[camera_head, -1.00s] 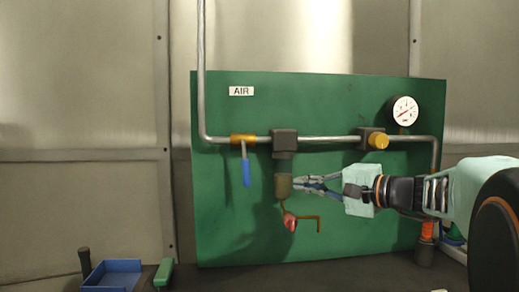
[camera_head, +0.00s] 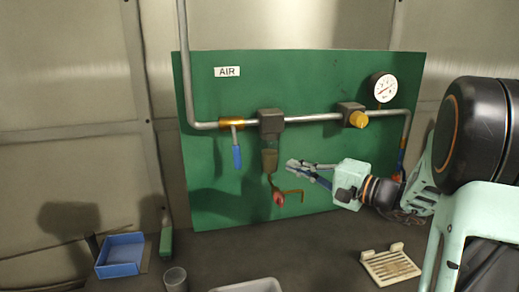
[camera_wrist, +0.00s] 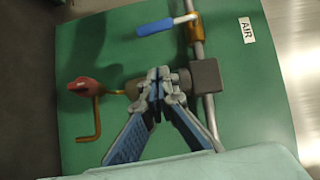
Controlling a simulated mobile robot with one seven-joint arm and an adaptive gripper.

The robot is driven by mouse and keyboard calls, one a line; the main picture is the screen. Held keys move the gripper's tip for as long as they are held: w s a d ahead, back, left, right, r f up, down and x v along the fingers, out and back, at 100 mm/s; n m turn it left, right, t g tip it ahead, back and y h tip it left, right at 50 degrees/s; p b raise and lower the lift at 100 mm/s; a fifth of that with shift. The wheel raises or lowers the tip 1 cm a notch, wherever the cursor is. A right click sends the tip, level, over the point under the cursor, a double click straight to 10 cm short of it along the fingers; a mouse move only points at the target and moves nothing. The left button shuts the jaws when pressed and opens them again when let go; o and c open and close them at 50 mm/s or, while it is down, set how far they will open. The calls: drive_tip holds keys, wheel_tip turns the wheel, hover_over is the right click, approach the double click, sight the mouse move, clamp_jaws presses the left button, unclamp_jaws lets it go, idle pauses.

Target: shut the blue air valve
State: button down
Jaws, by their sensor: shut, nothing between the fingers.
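The blue-handled air valve has a brass body (camera_head: 231,122) on the horizontal pipe below the AIR label. Its blue handle (camera_head: 237,156) hangs straight down, crosswise to the pipe. In the wrist view the handle (camera_wrist: 155,28) lies near the top, beyond my fingers. My gripper (camera_head: 291,163) is shut and empty, to the right of the handle and a little lower, apart from it. In the wrist view my gripper (camera_wrist: 160,78) shows its fingertips together, in front of the filter area.
The filter bowl (camera_head: 269,158), with a red knob (camera_head: 279,198) and bent brass tube (camera_head: 292,193) below, lies between gripper and handle in the picture. A yellow knob (camera_head: 357,119) and gauge (camera_head: 383,88) are right. A blue tray (camera_head: 121,255) and slatted dish (camera_head: 390,264) rest on the bench.

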sight(235, 147)
drive_tip(key=s+a+p+x, duration=0.2)
drive_tip(key=p+x, duration=0.2)
drive_tip(key=x, duration=0.8)
drive_tip(key=shift+w+a, duration=0.25)
drive_tip(key=shift+f, duration=0.2)
drive_tip(key=a+m+b, duration=0.1)
drive_tip(key=b, duration=0.3)
drive_tip(key=shift+s+a+y, duration=0.15)
drive_tip(key=shift+a+y, duration=0.1)
drive_tip(key=shift+y, duration=0.15)
